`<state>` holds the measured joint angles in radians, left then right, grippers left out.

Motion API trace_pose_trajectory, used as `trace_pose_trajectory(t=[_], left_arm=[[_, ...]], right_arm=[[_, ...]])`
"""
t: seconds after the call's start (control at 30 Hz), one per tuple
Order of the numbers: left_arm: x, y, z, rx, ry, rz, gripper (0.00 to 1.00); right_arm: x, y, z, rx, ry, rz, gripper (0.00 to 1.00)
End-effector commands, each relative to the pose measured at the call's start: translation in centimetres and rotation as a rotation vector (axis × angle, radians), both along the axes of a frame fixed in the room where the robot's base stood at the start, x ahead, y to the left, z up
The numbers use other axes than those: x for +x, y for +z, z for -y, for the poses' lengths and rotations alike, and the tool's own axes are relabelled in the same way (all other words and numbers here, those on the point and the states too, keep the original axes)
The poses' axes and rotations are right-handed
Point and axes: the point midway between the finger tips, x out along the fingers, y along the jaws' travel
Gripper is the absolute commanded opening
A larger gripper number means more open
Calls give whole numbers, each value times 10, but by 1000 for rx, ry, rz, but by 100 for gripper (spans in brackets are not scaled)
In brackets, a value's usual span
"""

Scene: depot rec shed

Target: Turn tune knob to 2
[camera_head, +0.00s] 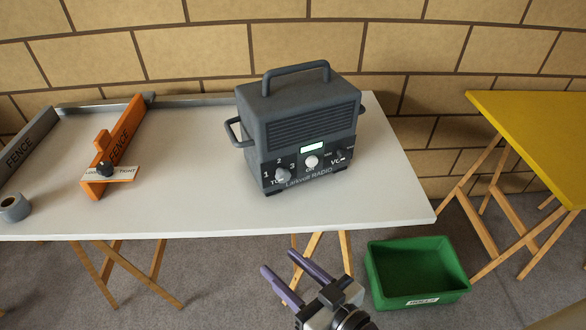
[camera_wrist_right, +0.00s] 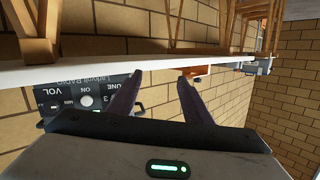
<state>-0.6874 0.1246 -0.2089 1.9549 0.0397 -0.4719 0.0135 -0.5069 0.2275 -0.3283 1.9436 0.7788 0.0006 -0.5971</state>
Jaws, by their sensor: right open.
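The dark grey radio (camera_head: 300,115) stands upright on the white table. The tune knob (camera_head: 283,175) is the grey knob at the left of its front panel, with marks 1, 2 and 3 around it. I cannot tell which mark it points to. My right gripper (camera_head: 279,261) is open and empty, in front of the table edge and apart from the knob. In the right wrist view the open fingers (camera_wrist_right: 159,77) show with the radio (camera_wrist_right: 75,100) upside down at left. The tune knob is hidden there, apparently behind a finger. My left gripper is out of view.
The radio also has a white ON button (camera_head: 312,162) and a dark VOL knob (camera_head: 341,156). An orange fence (camera_head: 122,142) with a black knob lies at left on the white table (camera_head: 190,205). A green bin (camera_head: 418,293) sits on the floor by a yellow table (camera_head: 540,130).

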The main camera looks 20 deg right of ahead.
Motion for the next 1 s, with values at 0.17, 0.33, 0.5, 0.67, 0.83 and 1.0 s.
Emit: trace_pose_trajectory(t=[0.17,0.33,0.5,0.67,0.83,1.0], left_arm=[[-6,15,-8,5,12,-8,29],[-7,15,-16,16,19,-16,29],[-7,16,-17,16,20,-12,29],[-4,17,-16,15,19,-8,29],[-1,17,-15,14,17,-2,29],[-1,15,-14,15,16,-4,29]], right_arm=[[36,64,34,49,-161,149,45],[50,77,59,50,-271,172,45],[65,78,65,49,-300,174,45],[92,78,62,48,-299,175,45],[124,77,59,50,-299,174,45],[146,77,56,49,-296,173,45]])
